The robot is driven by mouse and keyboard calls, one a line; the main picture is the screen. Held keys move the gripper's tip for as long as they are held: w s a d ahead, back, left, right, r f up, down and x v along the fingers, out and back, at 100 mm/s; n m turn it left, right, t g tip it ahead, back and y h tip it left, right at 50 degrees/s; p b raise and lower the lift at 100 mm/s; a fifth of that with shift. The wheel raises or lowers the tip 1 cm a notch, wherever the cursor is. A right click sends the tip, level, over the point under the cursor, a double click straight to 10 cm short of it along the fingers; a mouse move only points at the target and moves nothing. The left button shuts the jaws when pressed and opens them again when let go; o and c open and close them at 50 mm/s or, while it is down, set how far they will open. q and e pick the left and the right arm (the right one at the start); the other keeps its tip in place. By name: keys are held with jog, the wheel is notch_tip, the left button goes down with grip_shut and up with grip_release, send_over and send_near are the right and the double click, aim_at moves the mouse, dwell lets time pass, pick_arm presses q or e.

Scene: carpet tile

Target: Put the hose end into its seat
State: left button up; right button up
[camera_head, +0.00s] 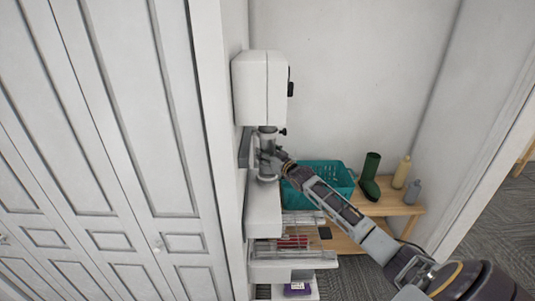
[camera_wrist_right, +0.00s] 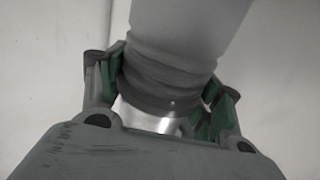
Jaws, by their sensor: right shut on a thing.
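The hose end (camera_wrist_right: 170,70) is a grey ribbed cuff below a smooth pale grey tube (camera_wrist_right: 190,25) in the right wrist view. My right gripper (camera_wrist_right: 162,100) is shut on it, with green-padded fingers on both sides. A shiny metal band (camera_wrist_right: 145,118) shows just beyond the cuff; I cannot tell whether it belongs to the hose or the seat. In the head view my right gripper (camera_head: 271,158) is at the grey cylindrical parts under a white wall box (camera_head: 262,88). The arm hides much there, and the seat cannot be made out clearly. My left gripper is not in view.
A teal basket (camera_head: 325,186), a dark green boot (camera_head: 370,177) and bottles (camera_head: 402,171) stand on a wooden bench (camera_head: 400,206) at the right. White shelves (camera_head: 280,262) lie below the box. White cabinet doors (camera_head: 110,130) fill the left.

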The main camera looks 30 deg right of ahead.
jog(key=shift+p, duration=0.7)
dwell(1.8)
jog(key=shift+f+b, duration=1.45)
jog(key=shift+f, duration=1.2)
dwell(1.3)
jog(key=o, duration=1.2)
jog(key=shift+s, duration=0.15)
